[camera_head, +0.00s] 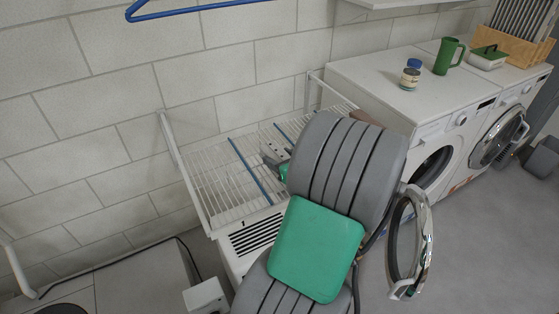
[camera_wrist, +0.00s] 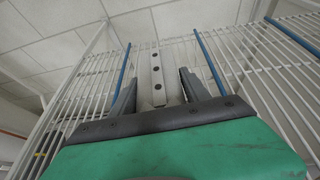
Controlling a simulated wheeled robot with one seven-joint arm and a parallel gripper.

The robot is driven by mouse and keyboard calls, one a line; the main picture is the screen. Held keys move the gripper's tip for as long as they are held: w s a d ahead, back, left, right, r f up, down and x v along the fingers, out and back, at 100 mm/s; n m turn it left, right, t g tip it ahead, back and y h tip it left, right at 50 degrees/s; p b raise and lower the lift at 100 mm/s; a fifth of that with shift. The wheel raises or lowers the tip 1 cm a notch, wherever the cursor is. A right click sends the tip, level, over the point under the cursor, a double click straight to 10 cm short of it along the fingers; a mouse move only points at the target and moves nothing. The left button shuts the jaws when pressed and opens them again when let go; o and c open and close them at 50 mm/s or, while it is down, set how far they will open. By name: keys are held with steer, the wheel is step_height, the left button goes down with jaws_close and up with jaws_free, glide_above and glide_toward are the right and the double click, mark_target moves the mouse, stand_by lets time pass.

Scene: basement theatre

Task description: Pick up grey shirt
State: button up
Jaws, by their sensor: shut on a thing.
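The grey shirt (camera_wrist: 157,82) looks like a narrow, pale grey folded piece with a row of dark dots, at the white wire rack (camera_wrist: 75,95). In the wrist view it lies between the two dark fingers of my gripper (camera_wrist: 158,76), which is shut on it. In the head view my gripper (camera_head: 273,160) is over the rack, and a small pale, dotted part of the shirt (camera_head: 281,142) shows beside it. My grey and green arm hides the rest. I cannot tell whether the shirt is clear of the rack.
The wire rack has blue bars (camera_head: 249,166) and stands against the block wall. A white washer (camera_head: 360,75) with an open round door (camera_head: 410,240) is to the right. On top are a jar (camera_head: 410,77) and a green mug (camera_head: 448,56). A blue hanger (camera_head: 190,10) is above.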

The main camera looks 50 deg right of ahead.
steer(key=c, duration=0.8)
steer(key=shift+o, duration=0.2)
